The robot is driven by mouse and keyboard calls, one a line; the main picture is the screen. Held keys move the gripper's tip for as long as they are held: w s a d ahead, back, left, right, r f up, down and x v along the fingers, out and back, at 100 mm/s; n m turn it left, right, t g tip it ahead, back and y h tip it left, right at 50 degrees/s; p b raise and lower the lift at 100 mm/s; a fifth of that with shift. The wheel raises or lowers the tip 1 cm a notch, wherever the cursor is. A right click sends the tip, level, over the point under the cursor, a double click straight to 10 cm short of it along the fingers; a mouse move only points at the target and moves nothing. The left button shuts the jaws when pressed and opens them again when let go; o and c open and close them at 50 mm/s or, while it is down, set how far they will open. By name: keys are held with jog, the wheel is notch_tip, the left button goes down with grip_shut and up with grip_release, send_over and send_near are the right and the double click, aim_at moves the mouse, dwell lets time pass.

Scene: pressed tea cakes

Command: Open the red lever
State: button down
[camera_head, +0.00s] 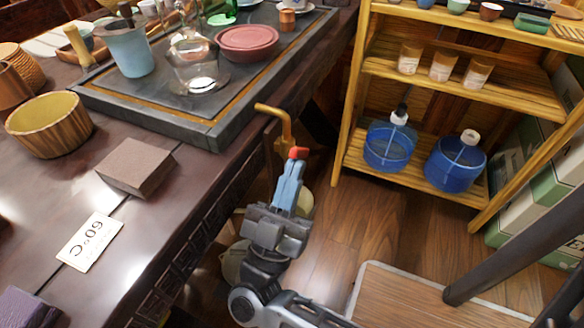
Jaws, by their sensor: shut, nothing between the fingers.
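A small red piece (298,153), which looks like the red lever, shows beside the lower end of a bent golden pipe (284,122) at the table's right edge. My gripper (292,167) is below it, with its blue fingers shut and pointing up towards the red piece. The fingertips overlap the red piece in the picture. I cannot tell whether they touch it. Part of the lever and the fitting under it is hidden behind my gripper.
A dark tea tray (205,133) with a glass pot and a red round dish lies on the table, left of the pipe. A brown block (137,166) is nearer. A wooden shelf (455,82) with blue bottles stands right. Some floor (390,225) between is clear.

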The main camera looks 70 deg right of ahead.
aim_at(294, 158)
jog(key=r+y+p, duration=0.1)
jog(key=y+p, duration=0.1)
jog(key=p, duration=0.2)
jog(key=r+y+p, duration=0.1)
jog(key=y+p, duration=0.1)
jog(key=p, duration=0.2)
jog(key=d+r+y+p, duration=0.1)
jog(key=r+y+p, duration=0.1)
jog(key=p, duration=0.1)
jog(key=shift+p, duration=0.4)
jog(key=shift+f+b, duration=0.55)
jog(key=shift+a, duration=0.1)
